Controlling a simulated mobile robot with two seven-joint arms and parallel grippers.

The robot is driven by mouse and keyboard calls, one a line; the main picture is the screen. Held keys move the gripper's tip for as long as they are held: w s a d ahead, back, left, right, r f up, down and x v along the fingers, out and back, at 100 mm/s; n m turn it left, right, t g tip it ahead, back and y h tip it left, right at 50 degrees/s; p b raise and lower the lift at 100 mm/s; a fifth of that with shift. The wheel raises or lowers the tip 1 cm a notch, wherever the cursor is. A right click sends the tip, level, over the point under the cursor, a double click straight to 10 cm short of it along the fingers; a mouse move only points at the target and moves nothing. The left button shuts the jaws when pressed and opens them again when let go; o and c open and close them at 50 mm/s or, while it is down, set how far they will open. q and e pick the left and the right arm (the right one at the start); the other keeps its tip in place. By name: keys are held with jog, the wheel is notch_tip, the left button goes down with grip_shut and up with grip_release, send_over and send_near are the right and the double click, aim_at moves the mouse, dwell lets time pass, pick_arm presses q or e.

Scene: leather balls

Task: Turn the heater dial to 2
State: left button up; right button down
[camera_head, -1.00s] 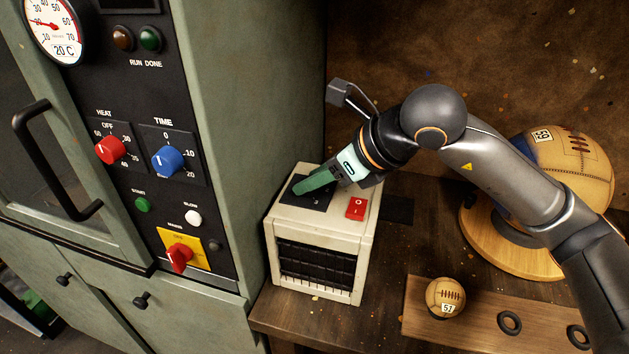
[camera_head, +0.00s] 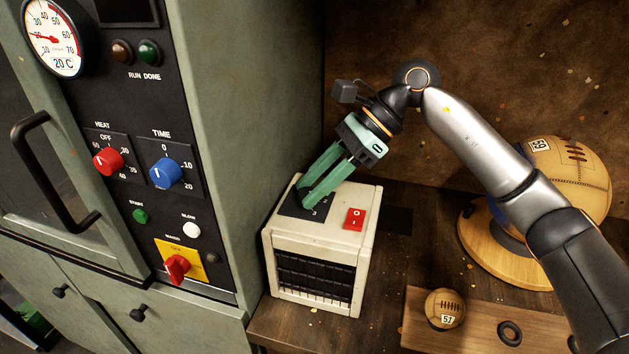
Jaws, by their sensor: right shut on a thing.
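The heater (camera_head: 335,245) is a small cream box with a dark grille on its front, standing on the wooden bench. On its top are a black dial plate (camera_head: 293,205) and a red rocker switch (camera_head: 355,219). My right gripper (camera_head: 307,198) points down onto the dial plate from above, its two green fingers on the dial with a gap between them. The dial knob is hidden by the fingers, so its pointer cannot be read. A "3" shows on the plate near the fingertips. My left gripper is not in view.
A green cabinet with a red heat knob (camera_head: 108,162), a blue time knob (camera_head: 166,172) and a black handle (camera_head: 40,170) stands close left of the heater. A large ball (camera_head: 570,175) on a round wooden stand and a small ball (camera_head: 445,308) on a board are at the right.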

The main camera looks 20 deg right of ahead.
jog(key=shift+w+r+n+g, duration=0.1)
jog(key=shift+n+g, duration=0.6)
jog(key=shift+n, duration=0.3)
jog(key=c, duration=0.5)
grip_release()
jog(key=v, duration=1.2)
jog(key=shift+w+d+r, duration=0.1)
jog(key=shift+w+r, duration=0.05)
jog(key=shift+w, duration=0.05)
